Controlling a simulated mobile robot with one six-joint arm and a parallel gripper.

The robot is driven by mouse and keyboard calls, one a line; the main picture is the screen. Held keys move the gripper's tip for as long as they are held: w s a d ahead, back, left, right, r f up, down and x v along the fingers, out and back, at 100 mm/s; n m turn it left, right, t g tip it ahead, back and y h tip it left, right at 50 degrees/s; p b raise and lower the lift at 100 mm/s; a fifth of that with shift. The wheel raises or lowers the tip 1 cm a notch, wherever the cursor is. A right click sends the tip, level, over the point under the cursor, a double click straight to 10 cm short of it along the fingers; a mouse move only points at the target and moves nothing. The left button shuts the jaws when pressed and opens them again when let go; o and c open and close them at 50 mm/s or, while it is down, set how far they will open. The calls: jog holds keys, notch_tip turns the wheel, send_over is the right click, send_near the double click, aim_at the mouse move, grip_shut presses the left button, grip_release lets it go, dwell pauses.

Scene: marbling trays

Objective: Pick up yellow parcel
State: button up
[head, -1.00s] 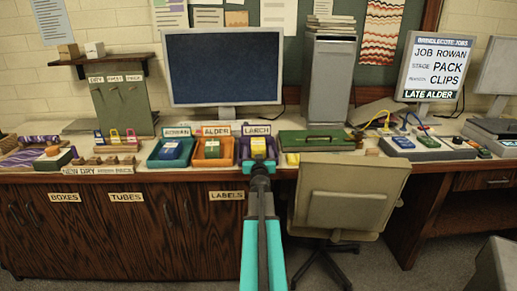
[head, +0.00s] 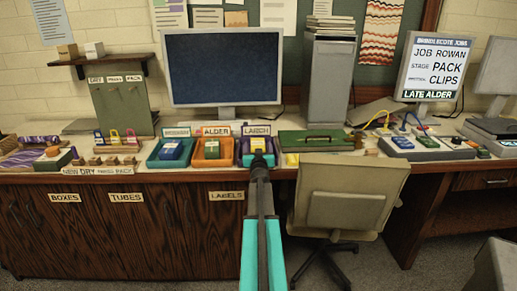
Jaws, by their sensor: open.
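The yellow parcel (head: 257,143) sits in the purple tray (head: 241,159) under the LARCH sign, on the desk. My gripper (head: 258,155) reaches straight out from below and is at the near side of the parcel, over the tray. Its jaws are open. The gripper covers the lower part of the parcel, so I cannot tell whether the fingers touch it.
An orange tray (head: 213,163) under ALDER and a teal tray (head: 153,161) with a blue parcel (head: 171,150) stand to the left. A green case (head: 310,140) lies to the right. A beige chair (head: 346,195) stands before the desk.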

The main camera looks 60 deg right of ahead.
aim_at(258, 146)
dwell(0.5)
jog(key=c, duration=1.4)
jog(key=shift+r, duration=0.1)
notch_tip(258, 146, up, 18)
jog(key=p, duration=1.3)
jog(key=shift+p, duration=0.3)
